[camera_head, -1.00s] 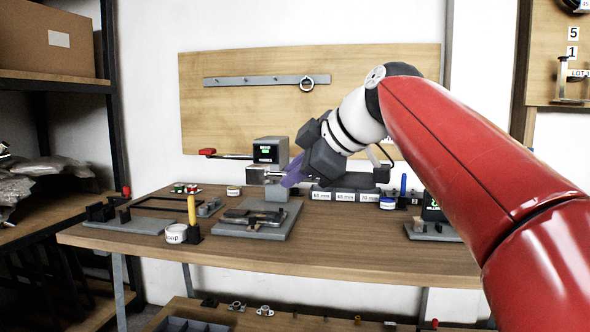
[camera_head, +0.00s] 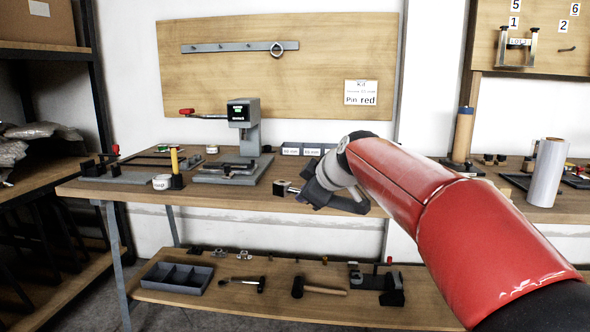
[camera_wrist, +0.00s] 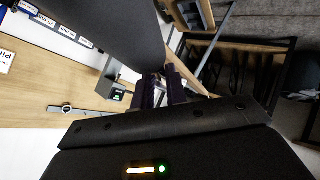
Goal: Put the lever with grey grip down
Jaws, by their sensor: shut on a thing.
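The lever is in my gripper (camera_head: 304,188). Its dark square hub (camera_head: 280,187) and a short silver rod stick out on the left in the head view. What looks like its dark grey grip (camera_head: 345,204) slopes down to the right beyond my gripper. My purple fingers (camera_wrist: 163,91) are shut on the lever; the contact is partly hidden.
A press (camera_head: 249,138) with a red-gripped lever (camera_head: 187,112) stands left of my gripper. Labelled boxes (camera_head: 302,150) are behind it. A yellow-handled tool (camera_head: 174,160) stands at the left. A white roll (camera_head: 548,172) stands at the right. A lower shelf (camera_head: 225,295) holds a tray and hammers.

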